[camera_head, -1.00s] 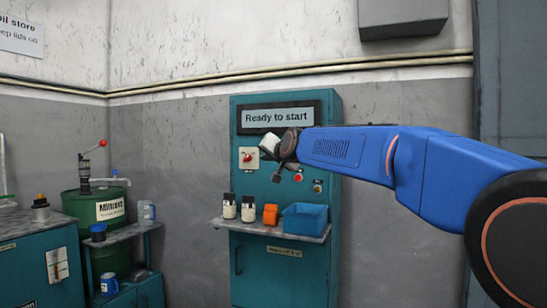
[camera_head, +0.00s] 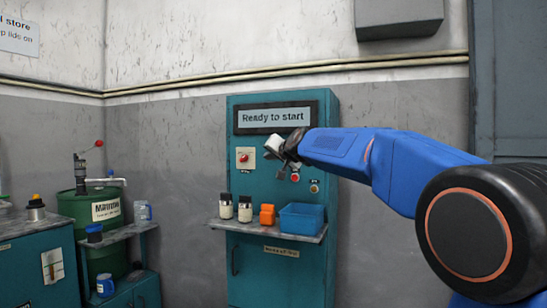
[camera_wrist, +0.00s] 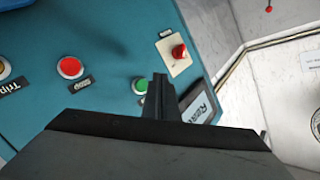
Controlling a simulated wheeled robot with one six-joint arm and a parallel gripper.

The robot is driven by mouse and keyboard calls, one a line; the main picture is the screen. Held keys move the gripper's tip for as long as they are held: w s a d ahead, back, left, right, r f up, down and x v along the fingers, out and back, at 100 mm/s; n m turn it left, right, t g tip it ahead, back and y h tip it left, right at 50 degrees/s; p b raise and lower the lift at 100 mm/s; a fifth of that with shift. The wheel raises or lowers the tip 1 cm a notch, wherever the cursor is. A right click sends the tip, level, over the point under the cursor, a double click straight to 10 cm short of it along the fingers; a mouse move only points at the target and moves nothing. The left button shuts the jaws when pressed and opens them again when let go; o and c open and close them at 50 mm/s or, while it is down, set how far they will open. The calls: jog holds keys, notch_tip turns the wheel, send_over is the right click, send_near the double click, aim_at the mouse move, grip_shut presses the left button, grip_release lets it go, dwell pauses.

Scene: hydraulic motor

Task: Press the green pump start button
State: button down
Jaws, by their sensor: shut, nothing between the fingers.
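The green button (camera_wrist: 140,84) is on the teal cabinet's front (camera_head: 270,185). In the wrist view it lies just left of my gripper's fingertips (camera_wrist: 159,80), partly close to the finger edge. My gripper is shut and empty, pointing at the panel. Whether it touches the panel cannot be told. In the head view, my gripper (camera_head: 281,174) is in front of the panel, below the "Ready to start" display (camera_head: 274,118). The green button cannot be made out there.
A red stop button (camera_wrist: 70,67) and a red switch on a cream plate (camera_wrist: 179,51) flank the green button. Below, a shelf (camera_head: 230,226) holds two jars, an orange item (camera_head: 267,214) and a blue bin (camera_head: 301,218). A green drum (camera_head: 85,208) stands left.

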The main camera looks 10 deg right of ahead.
jog(key=shift+w+d, duration=0.7)
jog(key=shift+w, duration=0.2)
dwell(1.5)
jog(key=shift+w+d, duration=0.25)
jog(key=shift+w, duration=0.1)
jog(key=shift+w+d, duration=0.2)
jog(key=shift+w, duration=0.1)
dwell(0.9)
jog(key=shift+s, duration=0.1)
jog(key=shift+s+a, duration=0.45)
jog(key=shift+s, duration=0.1)
dwell(0.3)
jog(key=shift+s+a, duration=0.75)
jog(key=shift+s, duration=0.3)
jog(key=shift+s+a, duration=0.75)
jog(key=shift+s, duration=0.25)
